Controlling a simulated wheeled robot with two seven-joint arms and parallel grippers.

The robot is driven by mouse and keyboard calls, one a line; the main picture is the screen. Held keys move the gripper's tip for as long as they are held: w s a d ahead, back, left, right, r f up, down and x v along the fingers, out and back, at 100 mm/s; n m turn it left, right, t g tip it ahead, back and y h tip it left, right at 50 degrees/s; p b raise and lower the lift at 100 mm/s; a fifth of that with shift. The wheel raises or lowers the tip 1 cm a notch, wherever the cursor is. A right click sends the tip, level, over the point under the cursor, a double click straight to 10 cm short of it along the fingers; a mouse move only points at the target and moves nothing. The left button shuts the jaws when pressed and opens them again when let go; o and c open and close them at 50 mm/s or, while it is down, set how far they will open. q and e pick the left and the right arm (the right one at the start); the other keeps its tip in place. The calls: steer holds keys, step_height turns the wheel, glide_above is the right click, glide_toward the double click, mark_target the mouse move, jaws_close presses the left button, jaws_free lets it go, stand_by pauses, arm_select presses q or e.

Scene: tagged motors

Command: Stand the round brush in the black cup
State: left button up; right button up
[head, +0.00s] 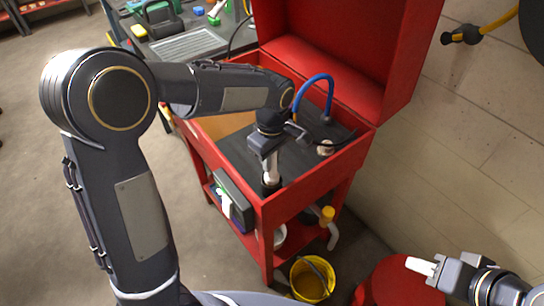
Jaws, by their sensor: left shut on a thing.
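My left gripper (269,180) points down into the front corner of the red wash basin (318,175). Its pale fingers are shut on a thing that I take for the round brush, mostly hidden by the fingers. A small dark shape (270,188) shows at the fingertips, close to the basin's front wall; I cannot tell whether it is the black cup or part of the brush. My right gripper (412,263) is at the lower right, outside the basin, with pale fingers pointing left; their gap cannot be made out.
A blue hose (316,78) arches over the basin, near a small pale round thing (325,148). The red lid (335,40) stands open behind. A yellow bucket (312,280) and a red drum (395,285) are on the floor. A workbench (190,42) stands behind left.

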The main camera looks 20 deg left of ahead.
arm_select(q)
steer(key=o, duration=1.1)
steer(key=shift+c, duration=0.2)
steer(key=shift+r, duration=0.15)
step_height(320, 180, up, 7)
steer(key=shift+r, duration=0.3)
